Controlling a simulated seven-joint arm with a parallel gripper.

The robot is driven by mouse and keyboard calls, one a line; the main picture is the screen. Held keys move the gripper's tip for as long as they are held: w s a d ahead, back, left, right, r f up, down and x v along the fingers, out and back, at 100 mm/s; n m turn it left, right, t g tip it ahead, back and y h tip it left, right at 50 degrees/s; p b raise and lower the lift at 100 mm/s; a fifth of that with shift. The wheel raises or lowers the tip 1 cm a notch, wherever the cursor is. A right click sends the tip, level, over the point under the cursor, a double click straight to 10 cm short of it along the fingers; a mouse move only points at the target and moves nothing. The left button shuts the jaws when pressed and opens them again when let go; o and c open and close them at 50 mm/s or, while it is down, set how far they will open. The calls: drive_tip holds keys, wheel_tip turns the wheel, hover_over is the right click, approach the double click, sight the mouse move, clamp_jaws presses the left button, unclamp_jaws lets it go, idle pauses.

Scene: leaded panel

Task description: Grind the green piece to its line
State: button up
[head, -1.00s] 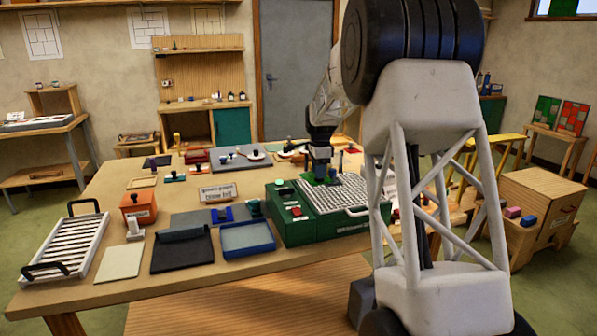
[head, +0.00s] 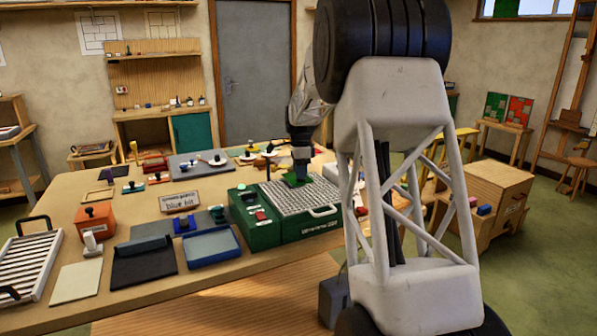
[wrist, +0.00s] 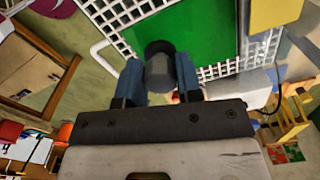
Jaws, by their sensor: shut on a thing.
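The green piece (head: 296,181) is at the top of the green grinder (head: 262,228), over its white grid (head: 292,200). In the wrist view the green piece (wrist: 195,28) is a broad flat sheet in front of the grid. My gripper (head: 301,163) is above the piece. In the wrist view its blue fingers (wrist: 159,84) are shut on a dark grey round knob (wrist: 158,66), which stands between me and the green piece. I cannot tell whether the piece touches the grinding bit, and I cannot make out its line.
A blue tray (head: 212,247) and a black dustpan-like tray (head: 144,262) lie left of the grinder. A grey board (head: 197,164) is at the back. A slatted white rack (head: 28,262) is at the far left.

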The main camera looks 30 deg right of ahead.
sight(300, 180)
drive_tip(key=shift+f, duration=0.1)
idle(0.3)
drive_tip(key=shift+f, duration=2.6)
drive_tip(key=shift+f, duration=0.3)
drive_tip(key=shift+w, duration=0.8)
idle(0.8)
drive_tip(key=shift+d, duration=0.2)
drive_tip(key=shift+d, duration=1.15)
drive_tip(key=shift+d, duration=0.25)
drive_tip(key=shift+w+d, duration=0.1)
drive_tip(key=shift+d, duration=1)
idle(0.4)
